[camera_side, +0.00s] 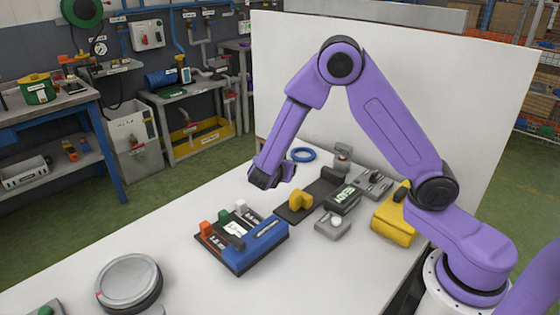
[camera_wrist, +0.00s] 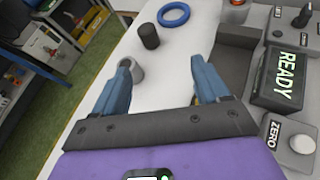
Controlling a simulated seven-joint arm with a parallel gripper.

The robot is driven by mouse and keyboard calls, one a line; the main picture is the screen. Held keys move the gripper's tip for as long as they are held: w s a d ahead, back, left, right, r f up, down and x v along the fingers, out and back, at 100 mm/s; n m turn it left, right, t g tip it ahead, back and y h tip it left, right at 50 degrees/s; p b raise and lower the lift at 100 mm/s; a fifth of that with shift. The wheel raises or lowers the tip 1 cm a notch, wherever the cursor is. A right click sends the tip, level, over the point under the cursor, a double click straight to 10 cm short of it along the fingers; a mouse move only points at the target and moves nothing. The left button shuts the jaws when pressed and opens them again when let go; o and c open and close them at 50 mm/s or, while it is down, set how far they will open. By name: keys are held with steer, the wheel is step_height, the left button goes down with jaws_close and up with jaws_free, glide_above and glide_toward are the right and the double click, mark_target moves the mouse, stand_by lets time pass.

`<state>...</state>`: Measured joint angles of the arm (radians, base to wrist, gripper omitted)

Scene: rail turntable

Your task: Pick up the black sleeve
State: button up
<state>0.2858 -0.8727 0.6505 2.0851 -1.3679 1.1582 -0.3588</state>
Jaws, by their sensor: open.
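The black sleeve (camera_wrist: 149,36) appears in the wrist view as a short dark upright cylinder on the white table, ahead of the fingertips and slightly left of the middle between them. I cannot make it out in the side view, where my gripper (camera_side: 266,183) may cover it. In the wrist view my gripper (camera_wrist: 161,62) is open, with two blue fingers wide apart and nothing between them. The sleeve stands apart from both fingers.
A grey cylinder (camera_wrist: 134,72) stands by the left finger. A blue ring (camera_side: 302,155) lies beyond the sleeve. A READY display (camera_side: 344,198) and grey control blocks stand right. A blue rack (camera_side: 250,252) and a round turntable (camera_side: 128,281) are nearer the front.

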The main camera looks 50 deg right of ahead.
steer(key=shift+n+t, duration=0.3)
steer(key=shift+n, duration=0.4)
steer(key=x, duration=0.4)
steer(key=w+x, duration=0.1)
steer(key=x, duration=0.4)
steer(key=a+x, duration=0.1)
steer(key=x, duration=0.3)
steer(key=shift+w+d+f, duration=0.15)
steer(key=shift+w+d, duration=0.05)
steer(key=shift+w, duration=0.1)
steer(key=shift+w+x, duration=0.25)
steer(key=shift+x, duration=2.7)
steer(key=shift+a, duration=0.2)
steer(key=c, duration=1.2)
steer(key=shift+w, duration=0.1)
steer(key=shift+c, duration=0.8)
